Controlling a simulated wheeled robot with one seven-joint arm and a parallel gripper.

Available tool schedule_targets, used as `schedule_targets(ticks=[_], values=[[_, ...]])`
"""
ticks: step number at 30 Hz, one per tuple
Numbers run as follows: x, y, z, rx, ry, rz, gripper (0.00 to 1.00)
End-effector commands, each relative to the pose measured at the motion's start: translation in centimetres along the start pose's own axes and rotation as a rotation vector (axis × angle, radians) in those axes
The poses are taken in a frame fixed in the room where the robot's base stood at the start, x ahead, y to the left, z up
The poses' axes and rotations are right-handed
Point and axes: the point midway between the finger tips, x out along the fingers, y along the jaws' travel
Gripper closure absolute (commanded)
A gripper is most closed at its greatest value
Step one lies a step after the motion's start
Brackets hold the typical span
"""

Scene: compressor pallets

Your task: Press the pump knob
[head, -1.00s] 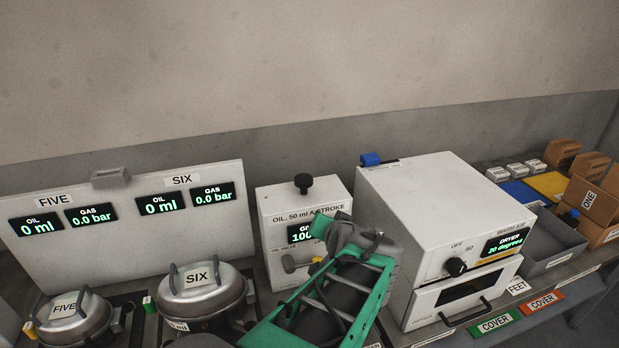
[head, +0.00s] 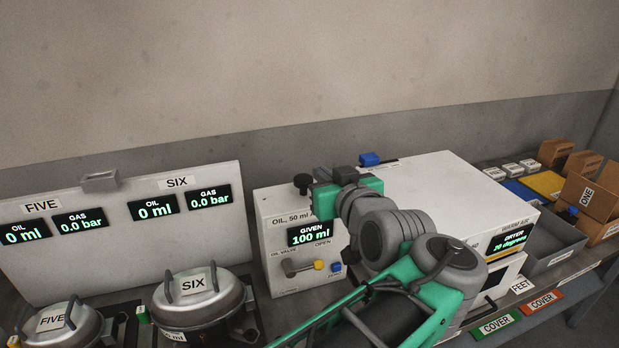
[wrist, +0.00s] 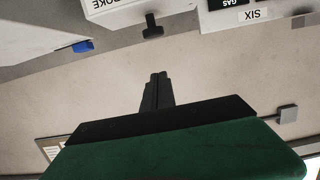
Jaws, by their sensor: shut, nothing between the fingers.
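The pump knob (head: 302,183) is a black knob standing on top of the white oil pump box (head: 275,235), labelled as oil, 50 ml a stroke. Its display (head: 310,234) reads GIVEN 100 ml. In the wrist view, which is upside down, the knob (wrist: 152,27) shows beyond my fingertips, with a gap between. My gripper (wrist: 157,77) is shut and empty. In the head view my gripper (head: 346,175) is above the box's right part, to the right of the knob; its fingertips are mostly hidden there.
The white dryer (head: 440,185) stands right of the pump, partly behind my arm. Pots FIVE (head: 58,325) and SIX (head: 200,300) stand at left before a display panel (head: 110,240). An oil valve lever (head: 300,267) is on the pump's front. Trays and boxes fill the far right.

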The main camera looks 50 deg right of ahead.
Motion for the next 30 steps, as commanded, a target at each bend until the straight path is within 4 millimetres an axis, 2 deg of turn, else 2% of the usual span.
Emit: schedule_targets(ticks=[4, 8, 19, 21, 24, 30], values=[[0.9, -0.1, -0.1, 0.004, 0.001, -0.005, 1.0], [2.8, -0.3, -0.2, 0.002, -0.002, -0.008, 1.0], [10.4, -0.2, -0.1, 0.003, -0.005, -0.005, 1.0], [10.4, 0.1, 1.6, 0.007, -0.006, 0.001, 1.0], [10.7, 0.1, 2.9, 0.006, -0.004, 0.002, 1.0], [10.9, 0.1, 4.0, 0.002, -0.001, 0.003, 1.0]])
